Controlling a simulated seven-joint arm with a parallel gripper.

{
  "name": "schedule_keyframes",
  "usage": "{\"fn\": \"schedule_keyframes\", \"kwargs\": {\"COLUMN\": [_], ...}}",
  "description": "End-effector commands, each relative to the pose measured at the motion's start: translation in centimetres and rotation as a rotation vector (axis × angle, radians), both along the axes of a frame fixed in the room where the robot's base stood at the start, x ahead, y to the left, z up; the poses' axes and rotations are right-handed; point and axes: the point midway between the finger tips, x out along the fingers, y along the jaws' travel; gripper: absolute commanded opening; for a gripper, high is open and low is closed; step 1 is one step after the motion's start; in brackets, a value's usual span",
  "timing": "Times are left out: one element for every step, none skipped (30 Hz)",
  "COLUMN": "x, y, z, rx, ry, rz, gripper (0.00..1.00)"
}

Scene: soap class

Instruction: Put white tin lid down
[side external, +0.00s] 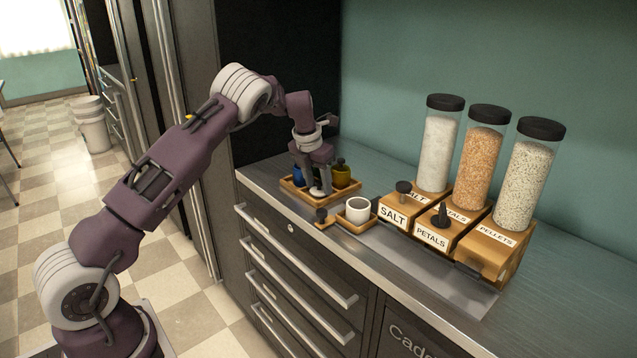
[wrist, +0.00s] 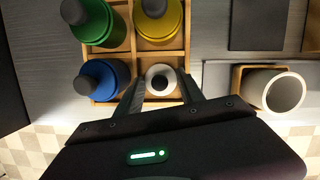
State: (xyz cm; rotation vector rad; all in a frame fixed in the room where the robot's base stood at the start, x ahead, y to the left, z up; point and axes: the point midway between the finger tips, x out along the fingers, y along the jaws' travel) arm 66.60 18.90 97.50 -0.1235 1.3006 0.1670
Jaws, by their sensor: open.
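The white tin lid (wrist: 160,80) is a round white piece with a dark centre in the wrist view. It sits in the front right compartment of a wooden tray (side external: 291,189), beside a blue bottle (wrist: 101,80). It shows as a small white shape in the side view (side external: 316,191). My gripper (wrist: 161,86) is open, with one finger on each side of the lid; I cannot tell whether they touch it. A white open-topped tin (side external: 357,208) stands in a small wooden holder to the right, and also shows in the wrist view (wrist: 283,93).
A green bottle (wrist: 98,22) and a yellow bottle (wrist: 157,18) fill the tray's back compartments. Salt, petals and pellets dispensers (side external: 470,205) stand to the right. Counter behind the tray is clear.

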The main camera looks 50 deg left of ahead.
Motion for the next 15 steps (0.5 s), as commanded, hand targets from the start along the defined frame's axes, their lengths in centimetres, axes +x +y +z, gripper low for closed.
{"fn": "schedule_keyframes", "kwargs": {"x": [-0.1,-0.3,-0.6,-0.8,-1.0,-1.4,-1.6,-1.8,-2.1,-2.3,-2.4,-2.6,-2.7,-2.8,-3.0], "y": [-0.1,-0.1,-0.2,-0.3,-0.3,-0.3,-0.4,-0.4,-0.5,-0.5,-0.5,-0.6,-0.6,-0.6,-0.6], "z": [1.5,2.3,3.5,4.3,5.2,6.4,7.2,8.0,8.9,9.6,10.2,10.9,11.3,11.6,12.0], "rx": [-0.002,-0.001,-0.002,-0.002,-0.002,-0.001,-0.001,-0.002,-0.001,-0.001,-0.001,-0.001,-0.001,-0.001,-0.001], "ry": [-0.004,-0.006,-0.009,-0.009,-0.01,-0.008,-0.009,-0.009,-0.008,-0.007,-0.008,-0.008,-0.007,-0.006,-0.006], "rz": [-0.001,-0.002,-0.001,-0.001,-0.002,-0.002,-0.002,-0.002,-0.001,-0.001,-0.001,-0.002,-0.002,-0.002,-0.002], "gripper": [0.67,0.67,0.67,0.67,0.67,0.67,0.67,0.67,0.67,0.67,0.67,0.67,0.67,0.67,0.67]}}
